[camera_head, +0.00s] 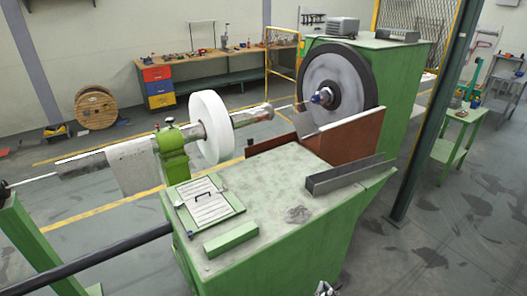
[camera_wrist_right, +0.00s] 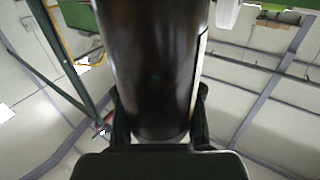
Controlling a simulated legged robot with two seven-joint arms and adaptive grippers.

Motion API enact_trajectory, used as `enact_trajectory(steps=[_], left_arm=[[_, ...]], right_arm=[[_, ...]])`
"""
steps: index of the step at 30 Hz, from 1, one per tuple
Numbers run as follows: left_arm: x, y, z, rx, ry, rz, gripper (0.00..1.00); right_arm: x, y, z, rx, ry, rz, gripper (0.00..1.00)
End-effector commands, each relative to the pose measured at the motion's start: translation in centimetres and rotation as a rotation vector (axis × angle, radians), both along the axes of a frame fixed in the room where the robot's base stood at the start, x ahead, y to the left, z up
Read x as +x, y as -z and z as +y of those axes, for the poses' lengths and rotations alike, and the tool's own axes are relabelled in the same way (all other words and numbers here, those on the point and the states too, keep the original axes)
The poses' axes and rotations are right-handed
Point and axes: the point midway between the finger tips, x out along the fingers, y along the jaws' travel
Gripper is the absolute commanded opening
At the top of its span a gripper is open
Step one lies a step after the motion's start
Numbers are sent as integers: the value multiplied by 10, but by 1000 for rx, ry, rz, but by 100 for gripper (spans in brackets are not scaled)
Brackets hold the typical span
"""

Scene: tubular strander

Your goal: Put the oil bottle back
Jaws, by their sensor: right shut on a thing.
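A large dark, glossy cylinder (camera_wrist_right: 155,65), which looks like the oil bottle, fills the middle of the right wrist view. My right gripper (camera_wrist_right: 160,122) is shut on it, with one black finger on each side. Its far end runs out of the top of that view, and no label shows. In the head view only a small grey-white tip of my right gripper (camera_head: 325,289) shows at the bottom edge, in front of the green machine cabinet; the bottle is not seen there. My left gripper is not in view.
A green post (camera_head: 425,115) stands right. Beyond it is a small green table (camera_head: 450,150) with small items.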

Motion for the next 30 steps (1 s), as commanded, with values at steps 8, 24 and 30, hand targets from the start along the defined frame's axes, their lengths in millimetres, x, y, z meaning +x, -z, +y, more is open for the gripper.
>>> enact_trajectory(steps=[8, 24, 30], left_arm=[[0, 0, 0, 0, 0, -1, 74], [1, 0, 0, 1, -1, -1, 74], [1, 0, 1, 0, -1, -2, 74]], right_arm=[[-4, 3, -11, 0, 12, -3, 0], [-10, -34, 35, -8, -227, -8, 0], [-18, -71, 83, -9, -476, -8, 0]])
